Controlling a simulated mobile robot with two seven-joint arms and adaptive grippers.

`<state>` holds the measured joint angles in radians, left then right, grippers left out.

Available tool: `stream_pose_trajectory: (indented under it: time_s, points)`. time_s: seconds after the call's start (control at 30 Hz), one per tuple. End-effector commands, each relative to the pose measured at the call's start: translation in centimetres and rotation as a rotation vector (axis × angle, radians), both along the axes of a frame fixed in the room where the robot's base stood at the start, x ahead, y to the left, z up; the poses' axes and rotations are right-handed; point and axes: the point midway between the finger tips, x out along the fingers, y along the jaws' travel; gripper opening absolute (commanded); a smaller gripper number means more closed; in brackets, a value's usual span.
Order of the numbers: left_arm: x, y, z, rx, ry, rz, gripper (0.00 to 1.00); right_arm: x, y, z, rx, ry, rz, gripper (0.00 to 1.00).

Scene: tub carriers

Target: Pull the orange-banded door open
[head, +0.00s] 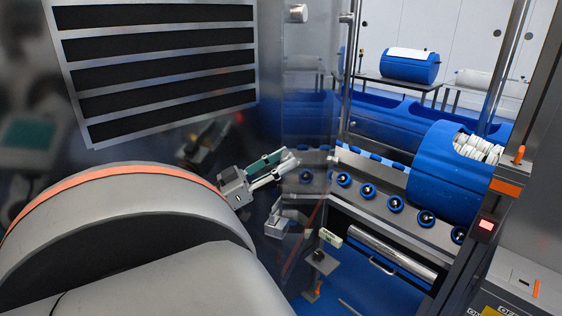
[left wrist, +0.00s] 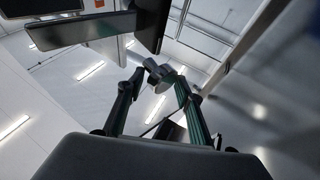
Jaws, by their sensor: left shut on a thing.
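My left gripper (head: 294,160) is at the shiny dark door panel (head: 270,110), near its right edge in the head view. Its fingers are close together. In the left wrist view the fingers (left wrist: 160,80) close in on a small grey rounded metal part, which looks like a handle; its full shape is hidden. A mirrored image of the gripper shows in the panel below it. A thin orange-red streak (head: 314,220) shows low on the panel. Right of the panel is a doorway with rollers inside. My right gripper is in neither view.
A blue tub (head: 440,170) with white contents stands beyond the doorway by black-and-blue rollers (head: 396,203). A metal post (head: 500,200) with an orange block and red light stands at the right. A grey control box (head: 515,285) is at lower right. Black louvres (head: 160,75) are at upper left.

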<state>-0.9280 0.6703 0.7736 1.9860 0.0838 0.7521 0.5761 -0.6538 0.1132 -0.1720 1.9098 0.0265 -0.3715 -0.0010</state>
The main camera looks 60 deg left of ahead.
Motion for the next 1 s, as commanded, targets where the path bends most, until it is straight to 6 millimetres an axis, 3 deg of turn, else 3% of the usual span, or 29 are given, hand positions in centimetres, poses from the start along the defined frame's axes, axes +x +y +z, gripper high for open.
stream_pose_trajectory:
  time_s: [0.07,0.1,0.17,1.0]
  points:
    - [0.23,1.15,0.75,0.01,-0.008,0.027,0.0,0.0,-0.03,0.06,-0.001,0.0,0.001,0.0]
    - [0.23,1.15,0.75,0.011,-0.008,0.026,0.38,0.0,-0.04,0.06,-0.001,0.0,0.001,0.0]
    - [0.22,1.11,0.78,0.011,-0.009,0.025,0.48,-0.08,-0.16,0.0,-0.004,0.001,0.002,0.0]
    - [0.11,0.99,0.49,0.006,-0.002,0.023,0.48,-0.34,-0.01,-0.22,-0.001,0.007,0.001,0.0]
